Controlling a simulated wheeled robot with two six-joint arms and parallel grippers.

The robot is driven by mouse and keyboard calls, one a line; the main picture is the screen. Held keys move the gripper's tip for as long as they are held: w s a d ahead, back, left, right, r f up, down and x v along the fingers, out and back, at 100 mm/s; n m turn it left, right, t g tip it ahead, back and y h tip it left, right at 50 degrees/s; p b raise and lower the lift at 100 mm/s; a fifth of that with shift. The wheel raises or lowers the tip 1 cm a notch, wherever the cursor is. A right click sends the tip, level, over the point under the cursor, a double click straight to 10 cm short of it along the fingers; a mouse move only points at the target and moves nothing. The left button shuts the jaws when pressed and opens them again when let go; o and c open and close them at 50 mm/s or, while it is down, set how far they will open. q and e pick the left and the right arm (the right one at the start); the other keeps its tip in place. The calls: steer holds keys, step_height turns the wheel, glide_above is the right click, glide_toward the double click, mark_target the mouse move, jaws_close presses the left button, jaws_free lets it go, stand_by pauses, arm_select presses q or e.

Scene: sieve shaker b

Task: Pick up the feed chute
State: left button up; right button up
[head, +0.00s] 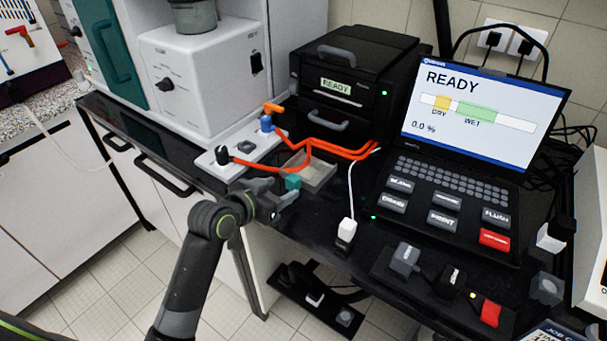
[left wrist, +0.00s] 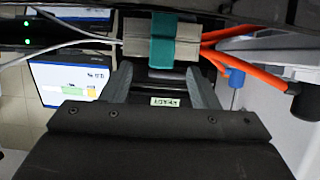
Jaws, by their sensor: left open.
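The feed chute appears to be the small grey tray (head: 322,177) with a teal grip block on its near end, lying on the black bench. In the left wrist view the grey-beige piece (left wrist: 134,42) shows with a teal band (left wrist: 176,42) around its middle. My left gripper (head: 284,200) is open at the near end of the tray, by the teal block. In the left wrist view its two fingers (left wrist: 163,82) stand either side of the teal band's lower end, with gaps. Contact cannot be told. My right gripper is not in view.
Orange hoses (head: 330,147) run just behind the tray from a white valve strip (head: 238,148). A white plug with cable (head: 347,231) stands to the right. A black unit (head: 355,80) and a laptop-like console (head: 455,150) stand behind. The bench's front edge is close to my left arm.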

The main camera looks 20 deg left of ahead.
mark_target(289, 182)
arm_select(q)
steer(key=shift+r+p+x, duration=0.15)
steer(key=shift+p+x, duration=0.05)
steer(key=shift+x, duration=0.95)
steer(key=shift+r+p+x, duration=0.1)
steer(key=shift+p+x, duration=0.05)
steer(key=shift+x, duration=1)
steer(key=shift+w, duration=0.1)
steer(key=c, duration=1.2)
